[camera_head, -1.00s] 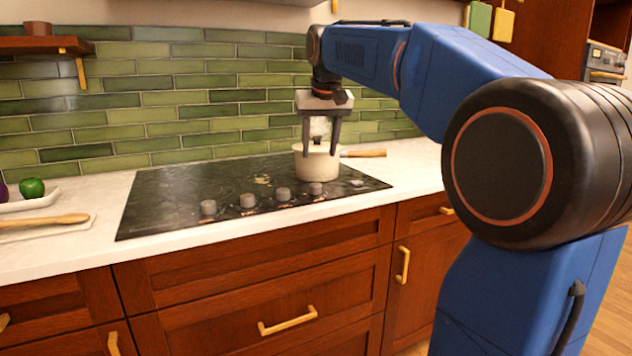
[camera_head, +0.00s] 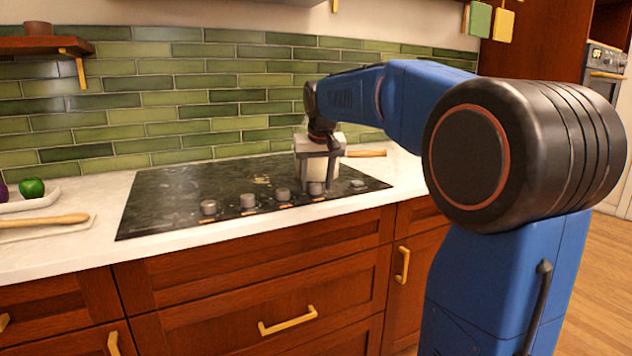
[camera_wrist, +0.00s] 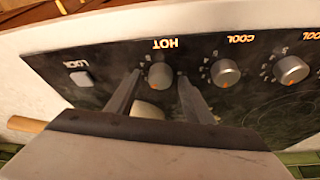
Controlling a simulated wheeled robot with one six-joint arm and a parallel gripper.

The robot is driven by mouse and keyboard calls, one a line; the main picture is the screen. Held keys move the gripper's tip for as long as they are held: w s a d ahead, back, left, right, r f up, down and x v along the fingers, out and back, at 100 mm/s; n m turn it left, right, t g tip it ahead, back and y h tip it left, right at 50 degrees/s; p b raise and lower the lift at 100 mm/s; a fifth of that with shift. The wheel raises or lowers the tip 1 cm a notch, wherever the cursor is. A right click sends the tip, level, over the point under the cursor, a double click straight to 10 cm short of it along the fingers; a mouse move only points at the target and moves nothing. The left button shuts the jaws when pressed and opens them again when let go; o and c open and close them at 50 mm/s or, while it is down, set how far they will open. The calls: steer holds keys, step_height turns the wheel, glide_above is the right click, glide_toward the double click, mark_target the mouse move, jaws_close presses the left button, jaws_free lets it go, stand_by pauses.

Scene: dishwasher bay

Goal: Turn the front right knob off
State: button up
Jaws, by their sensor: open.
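The rightmost grey knob (camera_head: 316,188) of the cooktop's front row is between my gripper's fingers. In the wrist view, which is upside down, this knob (camera_wrist: 160,76) has an orange mark and the word HOT beside it. My gripper (camera_wrist: 159,80) is open, with one finger on each side of the knob. Small gaps seem to show between fingers and knob; I cannot tell whether either touches. In the head view my gripper (camera_head: 314,187) points down at the cooktop's front right. The burner under the pot is hidden.
The black cooktop (camera_head: 170,190) has more knobs in the row, one (camera_head: 283,194) close by, labelled COOL in the wrist view. A LOCK button (camera_wrist: 81,78) lies on the other side. A cream pot (camera_wrist: 148,110) with a wooden handle (camera_head: 367,153) stands just behind my gripper.

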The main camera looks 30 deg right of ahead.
steer(key=c, duration=1)
steer(key=shift+c, duration=0.2)
steer(key=n, duration=0.2)
steer(key=n+y, duration=0.2)
steer(key=n, duration=0.1)
steer(key=shift+d+n, duration=0.25)
steer(key=shift+n, duration=0.05)
steer(key=n+y, duration=0.1)
steer(key=n, duration=0.2)
steer(key=n+g+y, duration=0.1)
steer(key=n, duration=0.2)
steer(key=shift+w+d, duration=0.1)
steer(key=shift+n, duration=0.3)
